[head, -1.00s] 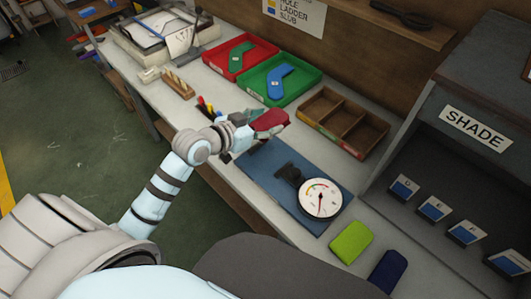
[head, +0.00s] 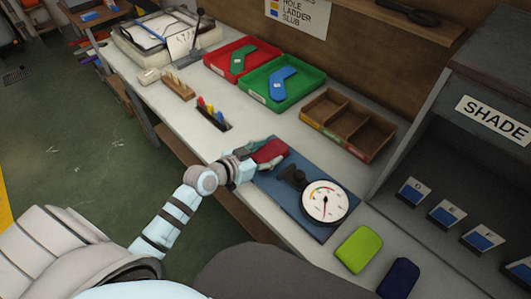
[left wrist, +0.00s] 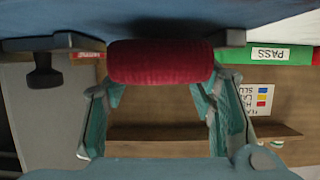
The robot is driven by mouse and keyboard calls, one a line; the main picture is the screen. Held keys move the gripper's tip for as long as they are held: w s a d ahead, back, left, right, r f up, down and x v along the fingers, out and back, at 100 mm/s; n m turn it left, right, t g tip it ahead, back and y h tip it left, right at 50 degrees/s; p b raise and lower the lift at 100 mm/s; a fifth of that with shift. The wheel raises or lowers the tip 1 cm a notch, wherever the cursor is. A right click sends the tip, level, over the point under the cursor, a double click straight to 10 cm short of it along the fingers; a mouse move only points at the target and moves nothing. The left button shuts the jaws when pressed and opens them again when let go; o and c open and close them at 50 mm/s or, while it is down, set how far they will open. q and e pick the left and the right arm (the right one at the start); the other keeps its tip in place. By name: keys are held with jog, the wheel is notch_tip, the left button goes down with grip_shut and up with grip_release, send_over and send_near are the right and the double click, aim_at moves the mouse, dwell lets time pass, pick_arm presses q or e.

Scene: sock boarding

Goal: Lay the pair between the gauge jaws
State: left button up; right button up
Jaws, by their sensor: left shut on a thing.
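A dark red rolled pair of socks (head: 269,151) is held in my left gripper (head: 252,158) at the far left end of the blue gauge base (head: 310,232). In the left wrist view the red pair (left wrist: 160,62) lies across between the two teal fingers, close to the blue surface. I cannot tell whether it touches the base. The gauge has a round white dial (head: 325,202) and a black jaw part (head: 290,176) just right of the pair. The gap between the jaws is not clear to see. My right gripper is not in view.
A lime green pair (head: 358,249) and a navy pair (head: 398,278) lie at the near end of the bench. Behind stand a red tray (head: 242,46), a green tray (head: 313,79) and a wooden divided box (head: 318,113). The dark shade cabinet (head: 450,160) rises at the right.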

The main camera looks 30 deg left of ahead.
pick_arm(q)
jog(key=shift+f, duration=0.35)
jog(key=o, duration=1.1)
jog(key=shift+o, duration=0.8)
jog(key=shift+d+r, duration=0.1)
